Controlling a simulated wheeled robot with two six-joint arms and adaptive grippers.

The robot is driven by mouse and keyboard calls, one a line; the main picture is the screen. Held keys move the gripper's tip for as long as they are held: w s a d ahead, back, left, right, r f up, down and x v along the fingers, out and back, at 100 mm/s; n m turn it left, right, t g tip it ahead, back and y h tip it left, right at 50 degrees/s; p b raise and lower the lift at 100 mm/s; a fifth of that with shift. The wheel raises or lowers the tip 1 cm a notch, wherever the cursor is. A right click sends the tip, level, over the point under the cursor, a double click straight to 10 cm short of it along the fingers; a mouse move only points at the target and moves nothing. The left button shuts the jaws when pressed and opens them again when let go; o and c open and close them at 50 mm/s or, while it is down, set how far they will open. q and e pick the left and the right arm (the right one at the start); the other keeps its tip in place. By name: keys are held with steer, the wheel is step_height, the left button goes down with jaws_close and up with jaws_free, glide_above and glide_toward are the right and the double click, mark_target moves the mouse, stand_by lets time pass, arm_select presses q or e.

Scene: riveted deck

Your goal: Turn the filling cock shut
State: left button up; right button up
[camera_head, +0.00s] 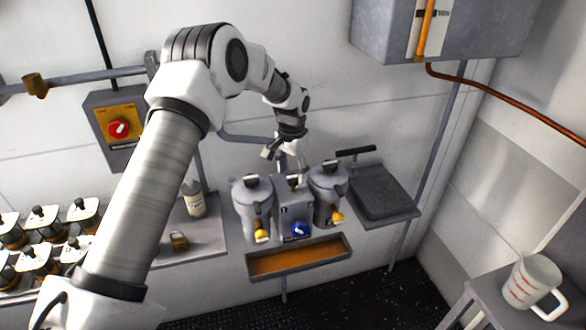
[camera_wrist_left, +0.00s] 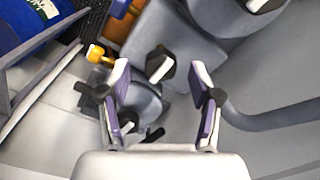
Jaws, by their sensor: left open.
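A grey boiler unit stands against the back wall, with two lidded urns, a left one (camera_head: 252,205) and a right one (camera_head: 328,195), beside a middle box (camera_head: 293,213). A small dark-collared lever (camera_head: 293,181) sits on top of the box and looks like the filling cock. In the left wrist view the lever (camera_wrist_left: 160,66) has a pale bar and lies ahead of the fingers. My left gripper (camera_head: 283,152) is open and empty, pointing down over the box. Its pads (camera_wrist_left: 163,100) stand apart, not touching the lever. My right gripper is not in view.
Yellow taps (camera_head: 262,236) and a blue knob (camera_head: 299,230) face front above a drip tray (camera_head: 300,258). A black-handled grey plate (camera_head: 380,190) is right of the urns. A bottle (camera_head: 193,200) and padlock (camera_head: 180,241) stand left. A red knob (camera_head: 118,129) is on the wall.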

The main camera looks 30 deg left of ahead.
arm_select(q)
steer(key=shift+w+f, duration=0.35)
steer(key=shift+f, duration=0.3)
steer(key=shift+w+f, duration=0.25)
steer(key=shift+f, duration=0.05)
steer(key=shift+s+r, duration=0.15)
steer(key=shift+s, duration=0.05)
steer(key=shift+s+r, duration=0.15)
steer(key=shift+s, duration=0.05)
steer(key=c, duration=1.1)
steer(key=shift+c, duration=0.2)
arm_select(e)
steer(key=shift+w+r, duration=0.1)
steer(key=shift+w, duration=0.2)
